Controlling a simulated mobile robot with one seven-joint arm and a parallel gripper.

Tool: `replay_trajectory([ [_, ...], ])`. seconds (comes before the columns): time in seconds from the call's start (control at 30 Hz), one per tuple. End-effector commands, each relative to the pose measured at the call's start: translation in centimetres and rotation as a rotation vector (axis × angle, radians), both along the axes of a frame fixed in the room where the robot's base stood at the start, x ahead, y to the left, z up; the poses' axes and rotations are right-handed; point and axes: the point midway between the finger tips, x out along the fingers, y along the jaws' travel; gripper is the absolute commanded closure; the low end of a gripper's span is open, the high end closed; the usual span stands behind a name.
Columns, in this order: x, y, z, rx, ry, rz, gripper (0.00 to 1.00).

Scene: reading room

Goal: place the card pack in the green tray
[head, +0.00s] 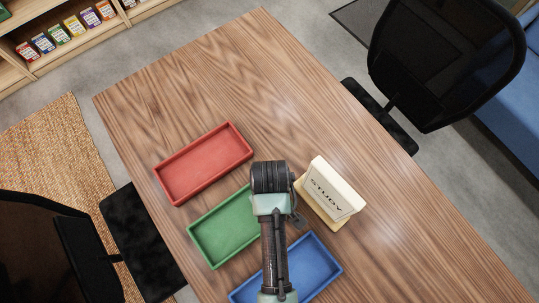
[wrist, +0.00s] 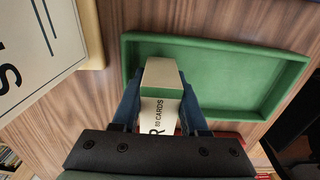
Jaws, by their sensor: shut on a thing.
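The pack and fingers are hidden there beneath my arm.
A red tray (head: 203,163) lies behind the green one and a blue tray (head: 318,268) in front, partly under my arm. A cream "STUDY" sign (head: 330,190) stands close at right. The far tabletop (head: 230,70) is clear. Black chairs (head: 440,60) stand beside the table.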

Motion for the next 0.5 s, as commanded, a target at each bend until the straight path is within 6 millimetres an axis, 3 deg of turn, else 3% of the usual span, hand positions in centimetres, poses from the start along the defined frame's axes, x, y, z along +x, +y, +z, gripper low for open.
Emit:
replay_trajectory([
  [0.1,0.0,0.0,-1.3,0.001,-0.001,0.000,1.00],
  [0.5,0.0,0.0,-1.8,0.001,-0.001,-0.001,1.00],
])
